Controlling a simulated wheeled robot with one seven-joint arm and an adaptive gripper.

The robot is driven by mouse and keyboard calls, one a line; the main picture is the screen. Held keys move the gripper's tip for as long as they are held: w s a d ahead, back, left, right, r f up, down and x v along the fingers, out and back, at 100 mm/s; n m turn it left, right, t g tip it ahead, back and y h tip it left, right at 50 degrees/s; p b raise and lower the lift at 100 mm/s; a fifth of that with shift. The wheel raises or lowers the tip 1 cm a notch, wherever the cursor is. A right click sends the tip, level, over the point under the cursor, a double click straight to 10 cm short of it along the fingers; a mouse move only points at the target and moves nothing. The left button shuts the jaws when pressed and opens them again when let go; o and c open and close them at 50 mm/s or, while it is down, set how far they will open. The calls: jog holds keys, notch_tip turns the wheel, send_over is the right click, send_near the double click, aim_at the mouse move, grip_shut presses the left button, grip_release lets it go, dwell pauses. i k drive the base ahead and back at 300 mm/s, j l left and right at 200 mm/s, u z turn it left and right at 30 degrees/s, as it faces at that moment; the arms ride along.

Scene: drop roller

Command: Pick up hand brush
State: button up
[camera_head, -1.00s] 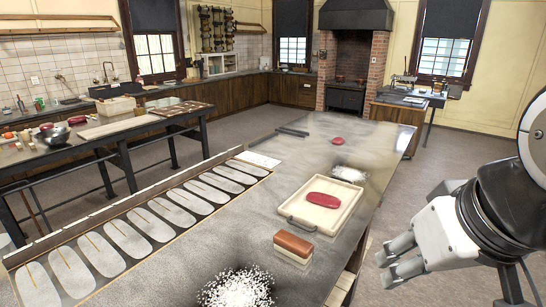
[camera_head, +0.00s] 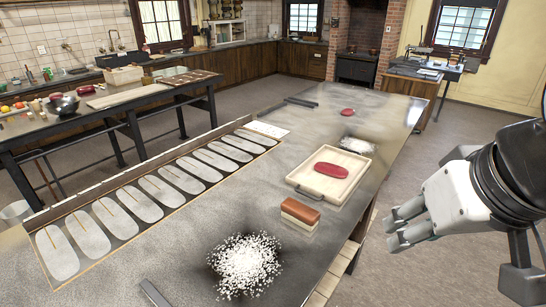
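The hand brush (camera_head: 300,212) looks like a block with a reddish-brown top and a pale cream lower part. It lies on the metal worktable (camera_head: 205,225), near its right edge, just in front of a wooden tray. My gripper (camera_head: 392,227) is off the table's right side, apart from the brush and to its right. Its two grey fingers point left with a gap between them, and nothing shows between them.
A wooden tray (camera_head: 297,182) holds a red oval piece (camera_head: 331,171). White powder (camera_head: 245,265) lies in front of the brush. A row of pale oval slabs (camera_head: 140,197) runs along the left. A dark bar (camera_head: 155,293) lies at the near edge. Floor is clear at right.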

aim_at(305, 217)
jog(key=i+l+u, duration=0.15)
jog(key=l+u, duration=0.15)
jog(key=i+l+u, duration=0.25)
jog(key=l, duration=0.2)
jog(key=l+u, duration=0.55)
jog(key=l, duration=0.3)
